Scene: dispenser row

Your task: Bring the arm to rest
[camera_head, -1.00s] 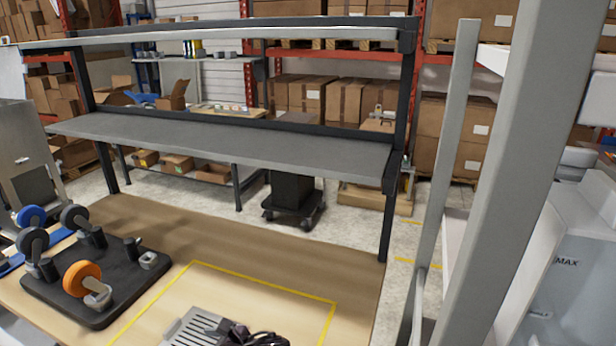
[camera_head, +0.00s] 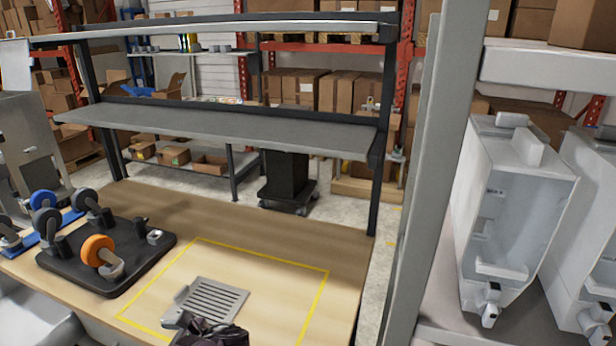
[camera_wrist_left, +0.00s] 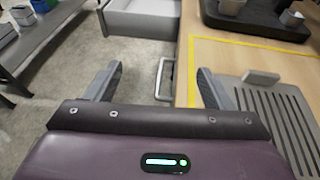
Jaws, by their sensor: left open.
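My left gripper (camera_head: 207,334) shows as a dark purple body at the bottom of the head view, near the front of the table. In the left wrist view my left gripper (camera_wrist_left: 158,86) has its two grey fingers wide apart, with nothing held between them. A grey slotted plate (camera_head: 218,298) lies inside the yellow outline on the wooden table; it also shows at the right in the wrist view (camera_wrist_left: 285,115). The gripper is close to the plate; I cannot tell from the head view whether they touch. My right gripper is not in view.
A black tray (camera_head: 140,268) with several caster wheels stands on the table at left. A two-tier grey shelf (camera_head: 220,128) rises behind. A grey post (camera_head: 430,170) and white dispensers (camera_head: 510,215) stand at right.

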